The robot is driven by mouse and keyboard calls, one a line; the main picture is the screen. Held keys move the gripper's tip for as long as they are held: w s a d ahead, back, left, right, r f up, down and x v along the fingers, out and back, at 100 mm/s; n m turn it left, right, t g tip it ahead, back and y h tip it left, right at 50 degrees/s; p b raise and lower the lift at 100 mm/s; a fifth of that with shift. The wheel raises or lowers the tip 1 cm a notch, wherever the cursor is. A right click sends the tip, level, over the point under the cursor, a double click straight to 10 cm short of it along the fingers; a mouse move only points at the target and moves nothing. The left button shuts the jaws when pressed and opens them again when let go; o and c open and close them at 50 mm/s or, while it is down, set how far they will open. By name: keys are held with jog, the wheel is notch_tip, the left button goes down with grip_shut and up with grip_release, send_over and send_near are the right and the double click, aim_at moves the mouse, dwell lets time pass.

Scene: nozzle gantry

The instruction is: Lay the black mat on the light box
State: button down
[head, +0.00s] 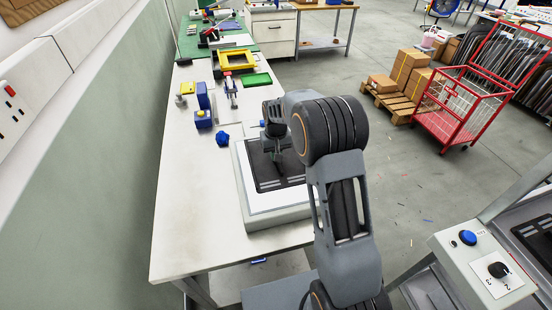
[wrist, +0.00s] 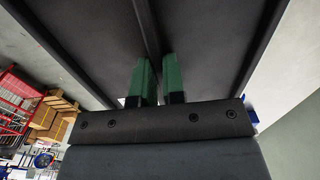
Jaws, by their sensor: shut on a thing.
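The black mat (head: 291,168) is a dark rectangular piece with a row of slots along its near edge. It shows over the light box (head: 282,203), a pale box with a white top on the white bench. White top shows at the mat's left and near sides. My gripper (head: 271,152) is above the mat, partly hidden by my arm. In the wrist view my green fingertips (wrist: 159,80) are shut on a thin upright rib in the middle of the mat (wrist: 90,45). I cannot tell whether the mat touches the light box.
Blue blocks (head: 203,119) and a blue knob-like piece (head: 222,139) stand behind the light box. A yellow frame (head: 237,61) and a green plate (head: 255,80) lie farther back. The bench's near left part (head: 195,220) is clear. A control box (head: 485,262) stands at the right.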

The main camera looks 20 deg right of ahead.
jog(key=shift+w+d+f, duration=0.1)
jog(key=shift+w+f, duration=0.1)
jog(key=shift+w+f+p, duration=0.1)
jog(key=shift+f+p, duration=0.2)
jog(key=shift+f, duration=1.35)
jog(key=shift+f, duration=0.2)
jog(key=c, duration=1.2)
grip_release()
